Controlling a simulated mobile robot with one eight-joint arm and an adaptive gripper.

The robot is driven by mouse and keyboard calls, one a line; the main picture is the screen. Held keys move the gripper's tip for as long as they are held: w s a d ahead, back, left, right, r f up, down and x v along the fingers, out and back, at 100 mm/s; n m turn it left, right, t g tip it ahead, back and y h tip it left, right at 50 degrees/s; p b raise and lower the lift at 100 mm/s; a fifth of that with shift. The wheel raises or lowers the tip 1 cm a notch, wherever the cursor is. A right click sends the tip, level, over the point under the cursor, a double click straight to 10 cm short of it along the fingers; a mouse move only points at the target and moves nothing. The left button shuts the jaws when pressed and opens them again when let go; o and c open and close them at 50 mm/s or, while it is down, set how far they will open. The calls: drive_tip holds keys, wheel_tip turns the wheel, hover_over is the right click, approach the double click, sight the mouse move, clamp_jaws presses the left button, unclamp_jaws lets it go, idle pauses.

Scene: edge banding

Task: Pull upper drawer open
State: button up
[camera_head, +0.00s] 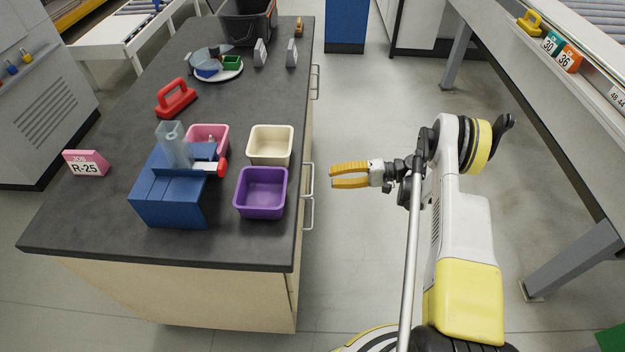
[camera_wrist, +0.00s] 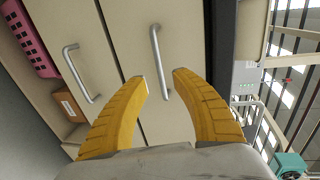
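The upper drawer (camera_wrist: 185,35) is a beige front just below the dark countertop edge, and it looks shut. Its silver bar handle (camera_wrist: 158,62) shows in the wrist view between and beyond my yellow fingertips. My gripper (camera_wrist: 160,82) is open and empty, with a clear gap between its two fingers. In the head view my gripper (camera_head: 333,175) is beside the cabinet's right side, a little apart from the silver handles (camera_head: 308,182). The lower drawer's handle (camera_wrist: 82,75) is further left in the wrist view. Part of the upper handle's lower end is near the fingers.
The dark countertop (camera_head: 120,225) carries a blue holder (camera_head: 170,190), a purple bin (camera_head: 262,190), a cream bin (camera_head: 270,145) and a pink bin. A pink basket (camera_wrist: 30,40) and a brown box (camera_wrist: 68,105) are on the cabinet's open side.

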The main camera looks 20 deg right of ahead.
sight(313, 178)
drive_tip(key=b+x, duration=0.2)
drive_tip(key=x, duration=0.5)
drive_tip(key=shift+w+a, duration=0.1)
drive_tip(key=shift+a, duration=0.1)
clamp_jaws()
